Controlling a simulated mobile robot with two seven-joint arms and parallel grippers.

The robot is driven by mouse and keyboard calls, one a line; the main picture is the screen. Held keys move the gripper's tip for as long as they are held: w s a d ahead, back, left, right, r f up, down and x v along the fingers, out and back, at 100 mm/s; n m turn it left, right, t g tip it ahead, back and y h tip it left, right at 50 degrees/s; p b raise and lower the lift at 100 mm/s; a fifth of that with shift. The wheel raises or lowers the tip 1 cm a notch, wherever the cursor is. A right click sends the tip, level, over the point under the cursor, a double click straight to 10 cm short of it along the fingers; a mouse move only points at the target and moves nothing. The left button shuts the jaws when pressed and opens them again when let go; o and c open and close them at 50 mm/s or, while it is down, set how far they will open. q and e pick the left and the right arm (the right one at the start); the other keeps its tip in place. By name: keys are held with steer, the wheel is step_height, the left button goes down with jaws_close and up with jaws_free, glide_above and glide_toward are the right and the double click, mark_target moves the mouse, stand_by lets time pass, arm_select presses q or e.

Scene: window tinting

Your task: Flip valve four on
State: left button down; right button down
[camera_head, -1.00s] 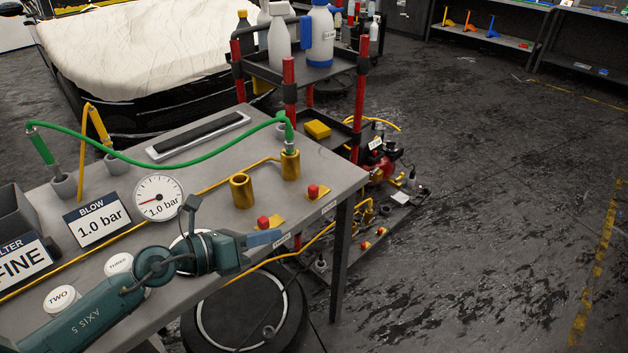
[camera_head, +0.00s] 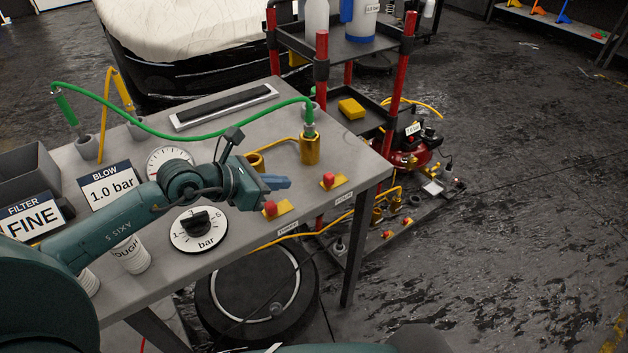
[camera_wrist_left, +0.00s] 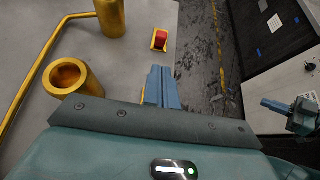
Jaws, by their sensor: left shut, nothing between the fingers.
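Two red-knobbed valves on yellow plates sit near the table's right edge: a nearer one (camera_head: 270,208) and a farther one (camera_head: 328,180). Small labels on the table edge beside them are too small to read for certain. My left gripper (camera_head: 276,183) is shut and empty, its blue fingers above the table between the two valves. In the left wrist view, the shut fingers (camera_wrist_left: 162,88) point toward the farther red knob (camera_wrist_left: 160,40), apart from it.
Brass cylinders stand behind the valves, one (camera_head: 310,150) holding the green hose's (camera_head: 200,137) end. A dial marked bar (camera_head: 199,232) lies left of the gripper. A gauge (camera_head: 170,160) and BLOW sign (camera_head: 110,187) stand farther left. A red-post cart (camera_head: 321,75) is behind the table.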

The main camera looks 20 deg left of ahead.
mark_target(329, 176)
arm_select(q)
steer(key=p+x, duration=0.1)
steer(key=x, duration=0.9)
steer(key=w+d+b, duration=0.1)
steer(key=w+d, duration=0.1)
steer(key=shift+w+d, duration=0.15)
steer(key=shift+w, duration=0.25)
steer(key=shift+r, duration=0.15)
